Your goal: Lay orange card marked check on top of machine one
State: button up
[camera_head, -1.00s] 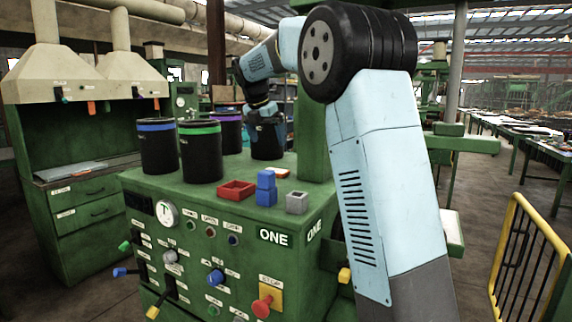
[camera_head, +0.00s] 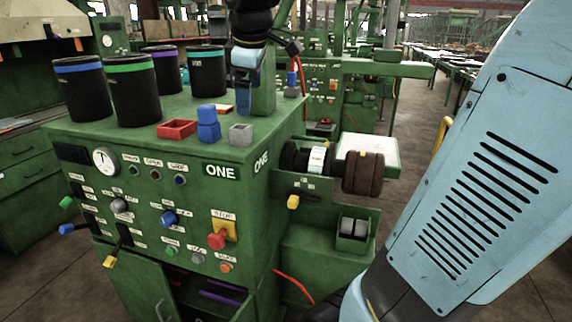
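Machine one (camera_head: 190,225) is the green cabinet labelled ONE, with a flat green top. A small flat orange and white piece (camera_head: 223,108) lies on that top, partly hidden behind the blue blocks; no marking is readable, so I cannot tell if it is the card marked check. A small orange tag (camera_head: 79,44) hangs under the hood at far left. My gripper (camera_head: 245,78) points down above the back right part of the top, before a green post. Its fingers are small and dark here, so I cannot tell whether they are open or hold something.
Several black canisters with coloured bands (camera_head: 132,88) stand on the top's left and back. A red tray (camera_head: 177,130), stacked blue blocks (camera_head: 208,122) and a grey block (camera_head: 241,134) sit near the front right. Rollers (camera_head: 362,172) stick out at the right side.

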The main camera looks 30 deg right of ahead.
jog(key=s+f+m, duration=0.5)
jog(key=s, duration=0.3)
jog(key=s+f+m+t, duration=0.1)
jog(key=s+f+m, duration=0.4)
jog(key=s, duration=0.4)
jog(key=shift+f+m+y, duration=0.25)
jog(key=shift+m+y, duration=0.15)
jog(key=shift+m, duration=0.2)
